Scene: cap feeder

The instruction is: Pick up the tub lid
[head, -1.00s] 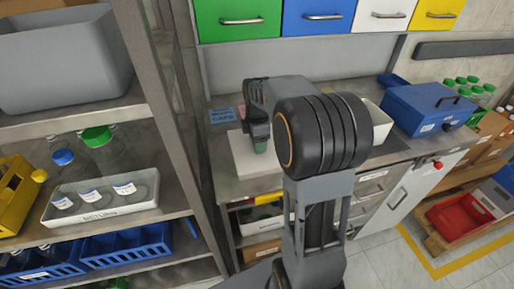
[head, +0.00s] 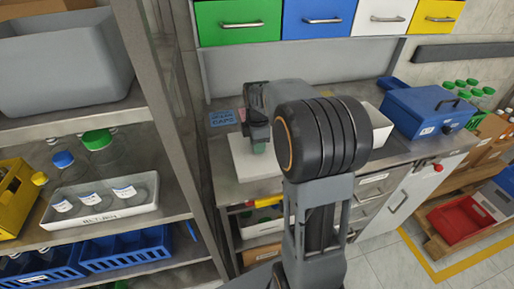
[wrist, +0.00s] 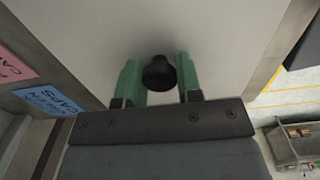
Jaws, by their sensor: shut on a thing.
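The white tub lid (head: 246,165) lies flat and pale on the steel worktop in the head view, partly hidden by my arm. In the wrist view the lid (wrist: 215,40) fills the middle, with a dark round knob (wrist: 158,73) on it. My gripper (wrist: 158,76) has its green fingers on either side of this knob and is shut on it. In the head view my gripper (head: 259,147) is over the lid, its fingertips small and partly hidden. I cannot tell whether the lid is lifted at all.
Blue and pink labels lie left of the lid; the blue caps label (head: 222,117) is close. A white box (head: 378,124) and a blue case (head: 428,108) stand to the right. A shelf post (head: 160,120) rises at the left. Coloured drawers (head: 320,18) hang above.

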